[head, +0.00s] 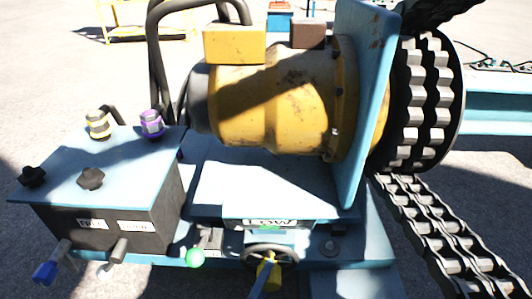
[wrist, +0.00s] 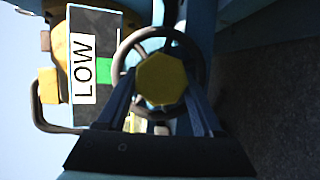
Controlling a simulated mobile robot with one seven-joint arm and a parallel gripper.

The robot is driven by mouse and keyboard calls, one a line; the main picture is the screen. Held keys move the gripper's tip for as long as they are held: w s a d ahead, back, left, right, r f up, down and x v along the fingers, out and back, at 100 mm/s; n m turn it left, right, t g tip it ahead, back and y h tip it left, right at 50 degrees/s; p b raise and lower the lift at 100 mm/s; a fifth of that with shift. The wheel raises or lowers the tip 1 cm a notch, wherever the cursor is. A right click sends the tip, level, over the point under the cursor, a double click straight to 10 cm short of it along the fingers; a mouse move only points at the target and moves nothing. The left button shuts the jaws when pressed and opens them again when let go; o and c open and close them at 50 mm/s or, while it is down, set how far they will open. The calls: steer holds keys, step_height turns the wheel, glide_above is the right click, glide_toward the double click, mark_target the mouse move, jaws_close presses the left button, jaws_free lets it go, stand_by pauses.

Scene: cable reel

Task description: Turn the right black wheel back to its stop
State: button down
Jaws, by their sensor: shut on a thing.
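A dark handwheel (head: 247,258) with a yellow hub (head: 268,272) sits low on the front of the blue machine frame, below a label reading LOW (head: 268,223). My gripper (head: 265,287) reaches it from the front. In the wrist view, the wheel's ring (wrist: 124,45) surrounds the octagonal yellow hub (wrist: 160,78), and my gripper (wrist: 158,100) is shut on that hub. The near part of the ring is partly hidden by the fingers. A green mark (wrist: 103,68) shows beside LOW.
The control box (head: 150,165) is at left, with yellow-striped (head: 98,124) and purple (head: 152,123) knobs and levers in front. A yellow motor (head: 270,105) is above. A heavy chain (head: 440,235) runs down at right.

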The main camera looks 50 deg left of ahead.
steer(key=shift+w+d, duration=0.1)
stand_by(0.4)
steer(key=shift+c, duration=0.2)
jaws_free()
steer(key=shift+s+d+r+p, duration=0.1)
steer(key=shift+s+p, duration=0.25)
steer(key=shift+s, duration=0.15)
steer(key=p+v, duration=0.5)
steer(key=v, duration=0.7)
